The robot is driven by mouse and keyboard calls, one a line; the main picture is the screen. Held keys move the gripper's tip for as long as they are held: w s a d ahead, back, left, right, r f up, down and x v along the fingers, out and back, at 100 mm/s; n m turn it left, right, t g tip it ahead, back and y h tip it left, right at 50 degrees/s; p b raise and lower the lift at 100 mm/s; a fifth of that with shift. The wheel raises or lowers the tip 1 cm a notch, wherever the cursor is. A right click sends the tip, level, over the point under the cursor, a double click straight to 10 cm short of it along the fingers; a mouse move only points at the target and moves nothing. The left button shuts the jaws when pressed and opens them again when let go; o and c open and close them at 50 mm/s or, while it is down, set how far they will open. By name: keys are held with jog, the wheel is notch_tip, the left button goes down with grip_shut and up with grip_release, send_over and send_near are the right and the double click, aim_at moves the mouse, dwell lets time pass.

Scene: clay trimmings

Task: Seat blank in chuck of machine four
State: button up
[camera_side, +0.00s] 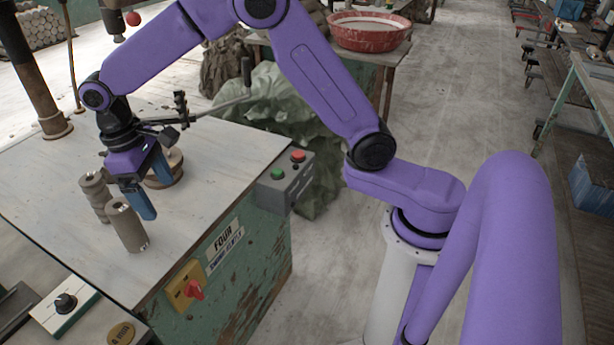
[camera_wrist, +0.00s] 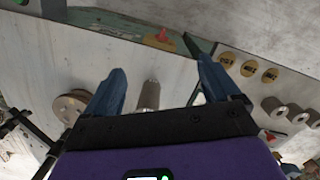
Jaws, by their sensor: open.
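My gripper (camera_side: 149,192) is open, with blue fingers pointing down over the worktop of the machine marked FOUR (camera_side: 224,238). In the wrist view one cylinder (camera_wrist: 150,94) shows in the gap between the fingers (camera_wrist: 163,72); nothing is visibly gripped. I cannot tell which piece is the blank and which is the chuck.
A round grooved wheel (camera_wrist: 68,110) lies on the worktop, partly behind my gripper in the side view. A button box (camera_side: 286,180) is on the right edge, a red switch (camera_side: 193,290) on the front. The wrist view shows several hollow cylinders (camera_wrist: 297,113) and brass discs (camera_wrist: 249,68) to the right.

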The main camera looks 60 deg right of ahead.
jog(key=s+d+r+n, duration=0.1)
jog(key=s+d, duration=0.3)
jog(key=s, duration=0.5)
jog(key=s+d+r+n, duration=0.1)
jog(key=s+d+n, duration=0.2)
jog(key=s, duration=0.6)
jog(key=shift+s+d+r+t, duration=0.2)
jog(key=shift+d+t, duration=0.1)
jog(key=shift+d, duration=0.25)
jog(key=shift+o, duration=0.3)
jog(key=s+d+n+t+y, duration=0.1)
jog(key=s+d+n, duration=0.2)
jog(key=s+d, duration=0.4)
jog(key=s, duration=0.4)
jog(key=shift+f, duration=0.2)
jog(key=shift+s, duration=0.1)
jog(key=m+t+y, duration=0.4)
jog(key=m+t, duration=0.4)
jog(key=t, duration=0.3)
send_near(126, 222)
jog(key=shift+y, duration=0.3)
jog(key=d+x, duration=0.1)
jog(key=x, duration=0.7)
jog(key=d+f+x, duration=0.1)
jog(key=x, duration=0.4)
jog(key=shift+w+d+f, duration=0.15)
jog(key=shift+w+d, duration=0.05)
jog(key=shift+d, duration=0.05)
